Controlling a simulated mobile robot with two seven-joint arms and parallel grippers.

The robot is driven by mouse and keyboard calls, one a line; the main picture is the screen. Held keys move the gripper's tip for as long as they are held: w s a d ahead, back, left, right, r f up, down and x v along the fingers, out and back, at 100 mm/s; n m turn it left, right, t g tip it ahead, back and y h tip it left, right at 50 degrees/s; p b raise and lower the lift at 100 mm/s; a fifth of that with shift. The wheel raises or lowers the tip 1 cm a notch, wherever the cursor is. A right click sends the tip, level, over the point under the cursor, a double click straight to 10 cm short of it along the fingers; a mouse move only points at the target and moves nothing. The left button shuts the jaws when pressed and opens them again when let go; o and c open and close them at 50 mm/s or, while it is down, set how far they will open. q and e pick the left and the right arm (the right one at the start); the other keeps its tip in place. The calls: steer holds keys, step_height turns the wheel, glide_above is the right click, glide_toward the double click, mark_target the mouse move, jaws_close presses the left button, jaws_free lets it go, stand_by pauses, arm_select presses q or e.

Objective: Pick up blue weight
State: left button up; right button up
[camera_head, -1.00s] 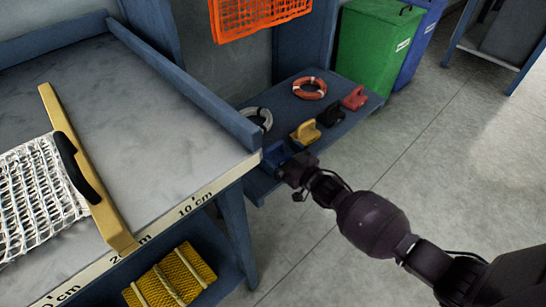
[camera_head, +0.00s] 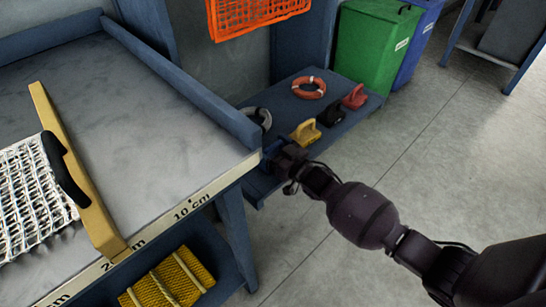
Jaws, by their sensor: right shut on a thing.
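The blue weight (camera_head: 272,149) is at the near end of the low blue shelf, just past the corner of the marble-topped table. It is mostly hidden behind my right gripper (camera_head: 284,160), and only a small blue part shows. My right gripper is shut on the blue weight. I cannot tell whether the weight is clear of the shelf. My left gripper is not in view.
On the shelf (camera_head: 335,88) stand a yellow weight (camera_head: 305,132), a black weight (camera_head: 331,114), a red weight (camera_head: 355,98), an orange ring (camera_head: 309,87) and a grey ring (camera_head: 259,117). The table's raised edge (camera_head: 185,80) is close at left. Open floor lies right.

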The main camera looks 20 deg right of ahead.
steer(key=shift+r, duration=0.1)
steer(key=c, duration=0.4)
steer(key=shift+o, duration=0.2)
